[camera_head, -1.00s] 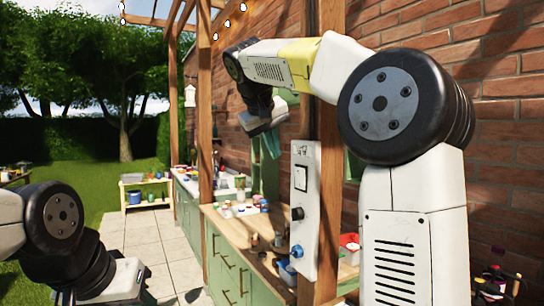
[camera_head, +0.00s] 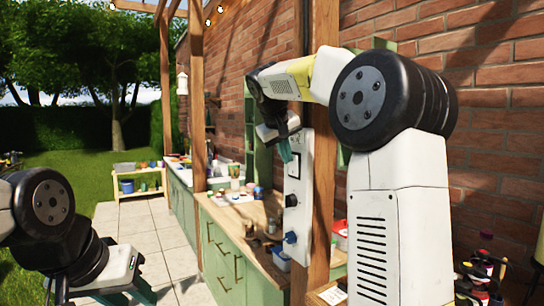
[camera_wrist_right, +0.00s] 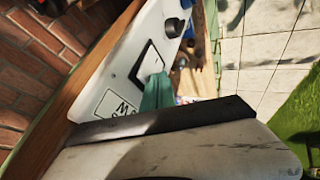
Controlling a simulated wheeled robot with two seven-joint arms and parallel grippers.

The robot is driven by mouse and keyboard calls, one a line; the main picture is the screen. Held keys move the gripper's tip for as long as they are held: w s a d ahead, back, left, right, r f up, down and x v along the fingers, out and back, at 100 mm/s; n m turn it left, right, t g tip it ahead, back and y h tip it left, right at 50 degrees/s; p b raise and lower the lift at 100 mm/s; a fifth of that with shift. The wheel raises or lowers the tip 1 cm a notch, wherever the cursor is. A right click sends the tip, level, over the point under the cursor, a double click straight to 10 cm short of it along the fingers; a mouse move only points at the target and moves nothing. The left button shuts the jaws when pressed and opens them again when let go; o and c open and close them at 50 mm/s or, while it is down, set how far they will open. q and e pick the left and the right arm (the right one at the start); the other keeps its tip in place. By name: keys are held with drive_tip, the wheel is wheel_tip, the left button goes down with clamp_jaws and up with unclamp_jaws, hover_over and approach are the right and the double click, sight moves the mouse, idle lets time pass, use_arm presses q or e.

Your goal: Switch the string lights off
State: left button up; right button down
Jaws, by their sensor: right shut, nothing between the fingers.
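A white switch panel (camera_head: 294,205) is fixed to a wooden post, with a black-framed rocker switch (camera_head: 294,165), a dark knob (camera_head: 291,200) and a blue knob (camera_head: 291,237) below it. The panel (camera_wrist_right: 112,80) and its framed switch (camera_wrist_right: 147,62) also show in the right wrist view. My right gripper (camera_head: 286,152) is shut and empty, its teal fingertips (camera_wrist_right: 158,92) just in front of the panel near the switch; I cannot tell whether they touch. The string lights (camera_head: 220,9) hang overhead and look lit. My left gripper (camera_head: 140,288) is low at the left, its fingers mostly hidden.
A wooden counter (camera_head: 232,214) over green cabinets, with jars and small pots, runs behind the post. A brick wall (camera_head: 490,130) stands to the right. A paved path (camera_head: 150,228) and lawn lie to the left. Bottles and tools (camera_head: 480,275) are at the lower right.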

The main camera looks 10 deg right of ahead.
drive_tip(key=shift+d, duration=0.15)
drive_tip(key=shift+w+d+r, duration=0.15)
drive_tip(key=shift+d, duration=0.05)
drive_tip(key=shift+r, duration=0.1)
drive_tip(key=shift+r, duration=0.7)
drive_tip(key=shift+a, duration=0.1)
